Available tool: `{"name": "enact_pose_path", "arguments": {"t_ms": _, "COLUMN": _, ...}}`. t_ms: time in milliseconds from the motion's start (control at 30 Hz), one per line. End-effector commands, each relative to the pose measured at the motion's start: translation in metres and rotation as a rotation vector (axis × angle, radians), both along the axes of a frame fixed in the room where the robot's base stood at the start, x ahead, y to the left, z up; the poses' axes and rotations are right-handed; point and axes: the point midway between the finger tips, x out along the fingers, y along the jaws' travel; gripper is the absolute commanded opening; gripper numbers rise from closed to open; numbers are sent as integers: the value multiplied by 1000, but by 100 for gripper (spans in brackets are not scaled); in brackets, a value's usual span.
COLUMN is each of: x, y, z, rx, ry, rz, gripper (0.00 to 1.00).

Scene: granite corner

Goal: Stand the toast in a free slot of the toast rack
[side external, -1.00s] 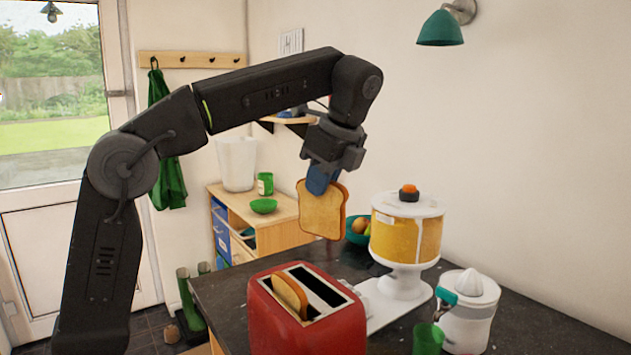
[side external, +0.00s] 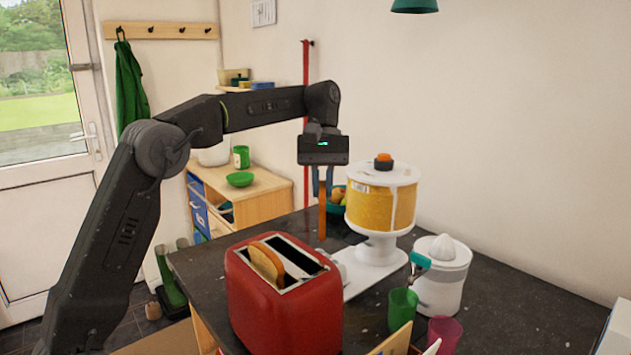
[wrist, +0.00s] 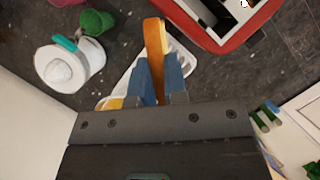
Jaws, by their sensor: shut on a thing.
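My gripper (side external: 322,190) is shut on a slice of toast (side external: 322,222), its blue fingers on either side. The toast hangs upright and edge-on to the side camera, above the dark counter behind the red toaster. In the wrist view the toast (wrist: 154,42) shows as a narrow orange-brown edge between my fingers (wrist: 160,78). I cannot make out the toast rack for certain. A tan slab (side external: 394,341) and a white piece (side external: 432,348) are cut off at the bottom edge of the side view.
The red toaster (side external: 300,310) holds another slice (side external: 266,264) in one slot; its other slot looks empty. A yellow-filled dispenser (side external: 382,208) stands close to the right of my gripper. A white juicer (side external: 441,282), green cup (side external: 402,310) and pink cup (side external: 444,332) stand nearer the camera.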

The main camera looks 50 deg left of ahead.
Motion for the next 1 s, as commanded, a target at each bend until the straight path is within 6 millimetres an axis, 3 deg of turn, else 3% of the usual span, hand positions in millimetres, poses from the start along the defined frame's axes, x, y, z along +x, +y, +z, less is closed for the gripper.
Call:
{"name": "enact_pose_path", "arguments": {"t_ms": 600, "x": 35, "y": 19, "z": -49, "rx": 1, "ry": -3, "rz": 1441, "gripper": 0}}
{"name": "enact_pose_path", "arguments": {"t_ms": 800, "x": 44, "y": 26, "z": -61, "rx": 2, "ry": -5, "rz": 1827, "gripper": 0}}
{"name": "enact_pose_path", "arguments": {"t_ms": 1000, "x": 50, "y": 33, "z": -69, "rx": 3, "ry": -7, "rz": 2083, "gripper": 0}}
